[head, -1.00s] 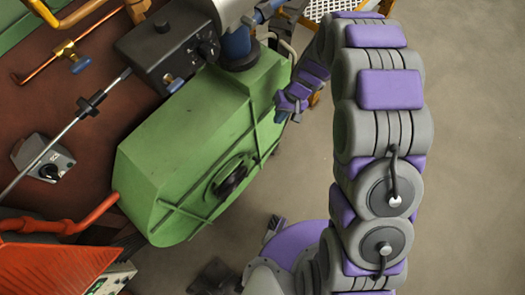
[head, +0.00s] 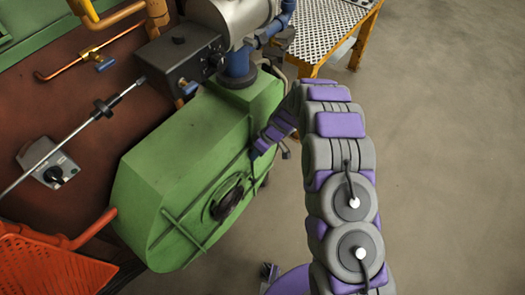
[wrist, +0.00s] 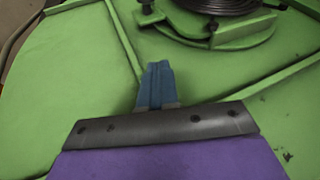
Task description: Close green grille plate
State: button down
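The green housing (head: 190,145) stands at the left of the head view, with a flat green front plate (head: 205,225) carrying ribs and a round dark grille (head: 227,200). In the wrist view the green plate (wrist: 60,75) fills most of the picture, with the dark round grille (wrist: 215,5) at the top. My gripper (head: 258,150) is by the upper right part of this front face. Its blue fingertips (wrist: 157,68) lie side by side with no visible gap and nothing between them. I cannot tell whether they touch the plate.
A black control box (head: 178,55), a blue pipe fitting (head: 238,65) and a grey cylinder (head: 230,15) sit above the housing. A yellow-framed perforated table (head: 325,25) stands at the top. An orange mesh panel (head: 50,270) is at lower left. The floor (head: 450,150) to the right is clear.

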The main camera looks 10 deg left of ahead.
aim_at(242, 176)
jog(key=s+f, duration=0.2)
jog(key=s+a+f+b, duration=0.1)
jog(key=s+f, duration=0.1)
jog(key=shift+f, duration=0.15)
jog(key=shift+s+a+f, duration=0.1)
jog(key=shift+a+f, duration=0.15)
jog(key=shift+a, duration=0.45)
jog(key=shift+d, duration=0.3)
jog(key=s+b, duration=0.2)
jog(key=b, duration=0.1)
jog(key=shift+s+a, duration=0.1)
jog(key=shift+a, duration=0.3)
jog(key=shift+s, duration=0.1)
